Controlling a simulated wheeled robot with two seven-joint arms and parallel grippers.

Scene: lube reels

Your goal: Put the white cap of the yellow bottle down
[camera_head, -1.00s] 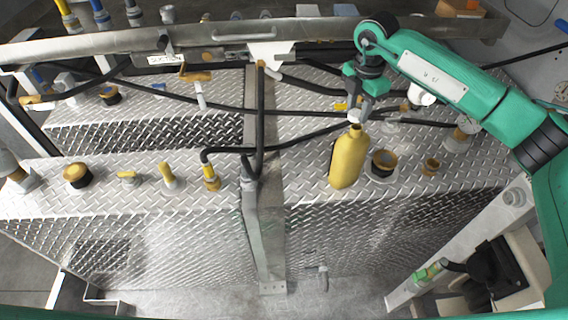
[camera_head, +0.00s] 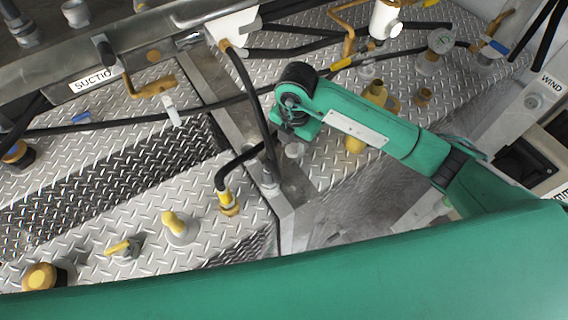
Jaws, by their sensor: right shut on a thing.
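The yellow bottle (camera_head: 355,145) stands on the diamond-plate deck, right of centre. My right arm crosses in front of it, so its middle is hidden, while its open neck shows above the arm. My right gripper (camera_head: 294,138) is left of the bottle, apart from it, and points down. It is shut on the small white cap (camera_head: 294,150), held near the grey post between the two decks. The fingers are small here, and the gap between cap and surface cannot be judged. My left gripper is not in view.
A black hose with a yellow fitting (camera_head: 228,203) lies just left of the gripper.

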